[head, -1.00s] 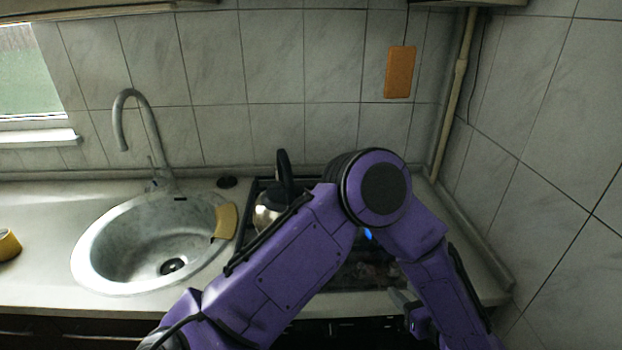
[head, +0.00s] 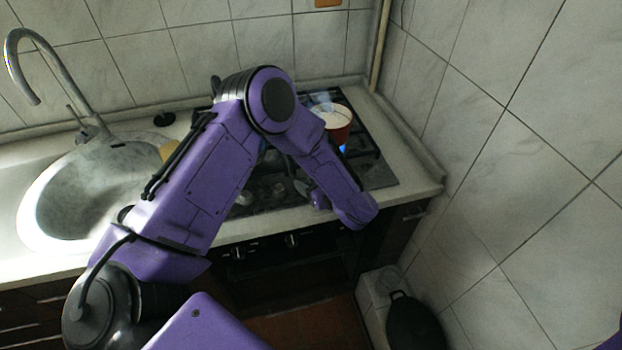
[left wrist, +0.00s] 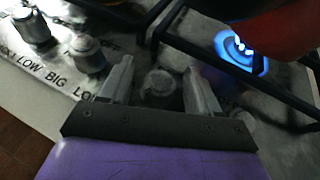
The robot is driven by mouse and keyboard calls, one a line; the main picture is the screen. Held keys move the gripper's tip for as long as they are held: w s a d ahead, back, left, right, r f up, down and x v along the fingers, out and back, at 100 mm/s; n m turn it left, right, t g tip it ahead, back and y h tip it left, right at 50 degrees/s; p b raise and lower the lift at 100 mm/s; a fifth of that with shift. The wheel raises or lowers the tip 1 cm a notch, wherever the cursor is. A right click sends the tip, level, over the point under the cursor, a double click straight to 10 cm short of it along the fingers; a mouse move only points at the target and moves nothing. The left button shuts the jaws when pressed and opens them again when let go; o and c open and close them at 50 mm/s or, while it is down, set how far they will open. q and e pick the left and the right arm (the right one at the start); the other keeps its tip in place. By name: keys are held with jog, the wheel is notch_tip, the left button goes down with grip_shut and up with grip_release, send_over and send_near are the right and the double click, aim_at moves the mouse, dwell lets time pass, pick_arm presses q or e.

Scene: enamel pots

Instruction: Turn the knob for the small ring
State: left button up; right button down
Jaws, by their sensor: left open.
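My left gripper (left wrist: 157,74) is open, with one finger on each side of a round grey knob (left wrist: 160,85) in the left wrist view. I cannot tell whether the fingers touch it. Two more knobs, one silver (left wrist: 34,28) and one beside it (left wrist: 87,53), stand to the left on a panel lettered LOW and BIG. A blue flame (left wrist: 238,47) burns on a ring beyond the fingers, under a red pot (left wrist: 287,28). In the head view the red pot (head: 335,120) sits at the hob's back right; my left gripper (head: 318,199) is over the hob's front edge.
A sink (head: 85,195) with a tall tap (head: 60,75) lies left of the hob. Oven knobs (head: 292,241) show below the counter. A tiled wall (head: 520,160) closes the right side. A dark pot (head: 413,322) stands low at the right. My left arm hides much of the hob.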

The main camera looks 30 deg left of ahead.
pick_arm(q)
jog(key=c, duration=1)
jog(key=shift+m+t, duration=0.3)
jog(key=m+t+h+b, duration=0.1)
jog(key=m+t+b, duration=0.1)
jog(key=shift+f+m+t+h, duration=0.15)
jog(key=shift+m+t+h, duration=0.25)
jog(key=m+t+h+b, duration=0.2)
jog(key=m+t+h, duration=0.1)
jog(key=shift+m, duration=0.3)
jog(key=m+t+h, duration=0.1)
jog(key=m+h, duration=0.1)
jog(key=shift+h, duration=0.4)
jog(key=shift+r+m+t+h, duration=0.2)
jog(key=shift+m+t+h, duration=0.5)
jog(key=shift+m+h, duration=0.8)
